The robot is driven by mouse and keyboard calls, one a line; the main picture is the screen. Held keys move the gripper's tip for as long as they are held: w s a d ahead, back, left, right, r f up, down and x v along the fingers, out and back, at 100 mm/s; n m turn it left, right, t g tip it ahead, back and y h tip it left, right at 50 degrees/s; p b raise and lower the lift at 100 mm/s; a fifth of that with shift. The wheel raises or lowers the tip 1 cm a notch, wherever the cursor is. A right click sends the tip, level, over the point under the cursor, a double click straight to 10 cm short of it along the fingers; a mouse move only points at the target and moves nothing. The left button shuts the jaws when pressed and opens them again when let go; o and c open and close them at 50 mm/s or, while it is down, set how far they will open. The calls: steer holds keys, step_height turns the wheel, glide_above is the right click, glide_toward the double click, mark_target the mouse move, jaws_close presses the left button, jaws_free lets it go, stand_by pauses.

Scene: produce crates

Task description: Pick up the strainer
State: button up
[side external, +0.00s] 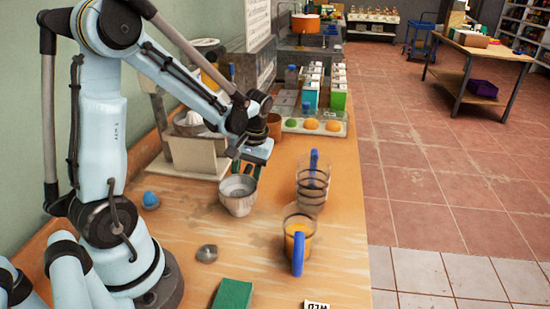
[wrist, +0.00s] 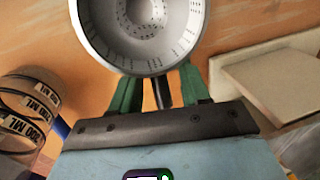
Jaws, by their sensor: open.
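The strainer (side external: 238,196) is a grey metal bowl on the wooden counter, below my gripper (side external: 243,167). In the wrist view, the strainer (wrist: 143,62) shows from above at the top, with small holes in its inside. A short dark handle (wrist: 162,93) reaches from it toward my gripper (wrist: 158,88). The two green fingers are open, one on each side of the handle, with gaps visible between them and it. Whether the fingertips touch the bowl's rim cannot be told.
Two clear measuring jugs with blue handles stand to the right, an empty one (side external: 312,183) and one with orange liquid (side external: 299,240). A beige machine (side external: 195,155) stands behind left. A small metal object (side external: 207,253) and a green block (side external: 232,295) lie in front.

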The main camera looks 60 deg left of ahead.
steer(key=shift+c, duration=0.2)
jaws_close()
stand_by(0.3)
